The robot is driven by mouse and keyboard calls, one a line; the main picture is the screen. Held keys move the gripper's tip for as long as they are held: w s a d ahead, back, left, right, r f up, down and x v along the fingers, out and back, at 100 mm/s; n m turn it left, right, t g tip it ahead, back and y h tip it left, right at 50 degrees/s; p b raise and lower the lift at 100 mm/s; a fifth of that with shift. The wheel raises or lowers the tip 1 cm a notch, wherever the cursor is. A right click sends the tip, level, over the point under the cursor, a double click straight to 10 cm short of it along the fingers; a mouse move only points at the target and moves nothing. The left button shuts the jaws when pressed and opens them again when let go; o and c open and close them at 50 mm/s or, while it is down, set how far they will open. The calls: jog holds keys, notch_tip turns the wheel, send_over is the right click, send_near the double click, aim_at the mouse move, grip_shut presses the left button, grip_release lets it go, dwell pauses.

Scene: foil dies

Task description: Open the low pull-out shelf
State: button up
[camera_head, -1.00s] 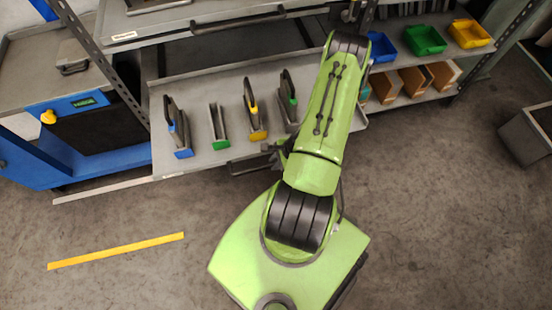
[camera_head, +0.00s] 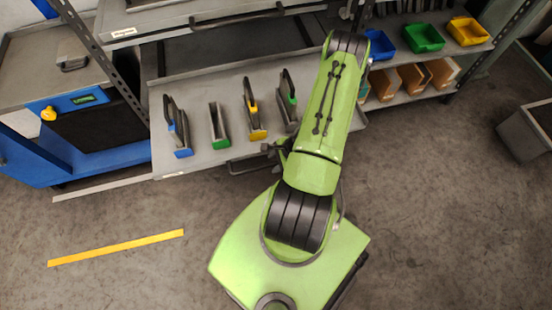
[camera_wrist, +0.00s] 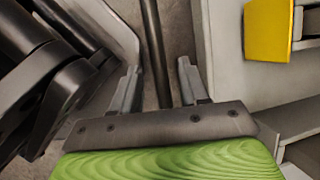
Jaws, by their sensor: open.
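The low pull-out shelf (camera_head: 190,84) is grey and stands drawn out beyond the rack's left post, with several foil dies on it. Its bar handle (camera_head: 248,164) runs along the front edge, partly hidden by my arm. In the wrist view the dark handle bar (camera_wrist: 153,45) passes between the fingers of my gripper (camera_wrist: 158,82). The fingers are open, one on each side of the bar, with a visible gap on both sides. In the head view my gripper (camera_head: 271,150) is mostly hidden beside the arm at the shelf front.
Foil dies with blue (camera_head: 181,153), green (camera_head: 220,142) and yellow (camera_head: 257,133) marks stand on the shelf. An upper shelf with its own handle (camera_head: 238,18) is above. The floor in front is clear, with a yellow strip (camera_head: 115,249).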

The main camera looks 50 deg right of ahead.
jog(key=p+v, duration=0.5)
jog(key=v, duration=1)
jog(key=shift+r, duration=0.35)
jog(key=shift+d, duration=0.2)
jog(key=w+a+r+n+h+p, duration=0.1)
jog(key=w+a+r+n+p, duration=0.25)
jog(key=r, duration=0.55)
jog(key=w+a+r+n+g, duration=0.1)
jog(key=w+a+r+n, duration=0.25)
jog(key=r+n, duration=0.45)
jog(key=w+a+r+n+h+p, duration=0.1)
jog(key=w+a+r+n+p, duration=0.2)
jog(key=r, duration=0.8)
jog(key=s+a+r+n+t+p, duration=0.1)
jog(key=s+a+r+n, duration=0.3)
jog(key=r, duration=0.3)
jog(key=s+a+r+n+t+p, duration=0.1)
jog(key=s+a+r+n, duration=0.3)
jog(key=a+r+n, duration=0.2)
jog(key=shift+s+a+r, duration=0.3)
jog(key=shift+a+r, duration=0.4)
